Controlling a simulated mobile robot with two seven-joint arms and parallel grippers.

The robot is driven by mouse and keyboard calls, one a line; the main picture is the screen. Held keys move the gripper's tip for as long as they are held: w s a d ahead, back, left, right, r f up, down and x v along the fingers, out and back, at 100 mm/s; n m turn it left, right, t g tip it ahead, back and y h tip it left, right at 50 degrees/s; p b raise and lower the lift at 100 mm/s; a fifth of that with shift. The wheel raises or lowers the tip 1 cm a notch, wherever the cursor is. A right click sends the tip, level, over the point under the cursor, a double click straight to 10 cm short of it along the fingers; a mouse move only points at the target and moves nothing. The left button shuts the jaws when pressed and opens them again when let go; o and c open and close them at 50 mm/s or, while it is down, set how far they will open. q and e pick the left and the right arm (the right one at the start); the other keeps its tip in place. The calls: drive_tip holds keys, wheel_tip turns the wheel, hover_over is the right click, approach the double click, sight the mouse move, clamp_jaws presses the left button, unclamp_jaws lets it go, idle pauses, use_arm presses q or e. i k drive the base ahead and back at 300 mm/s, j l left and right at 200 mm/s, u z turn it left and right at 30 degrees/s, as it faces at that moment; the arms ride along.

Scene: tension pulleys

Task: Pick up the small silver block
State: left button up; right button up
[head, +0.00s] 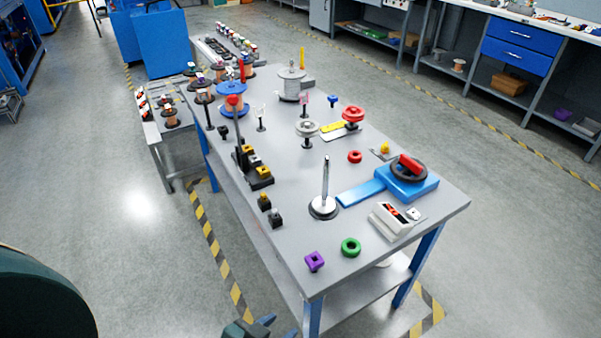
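Other blocks with silver and yellow tops sit in a black stepped holder (262,183) further back. My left gripper (278,328) is at the bottom edge, below and in front of the bench, well apart from the blocks. Its fingers look spread and empty, though the frame cuts it off. My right gripper is out of view.
A silver upright rod on a round base (323,207) stands right of the blocks. A blue fixture with a dark wheel (405,184) is at the right. Spools crowd the back.

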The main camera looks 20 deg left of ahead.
sight(274, 212)
drive_tip(key=i+l+u, duration=0.1)
drive_tip(key=u, duration=0.3)
drive_tip(key=l+u, duration=0.75)
drive_tip(key=l, duration=0.65)
drive_tip(key=i+l, duration=0.5)
drive_tip(key=l+u, duration=0.05)
drive_tip(key=l, duration=0.05)
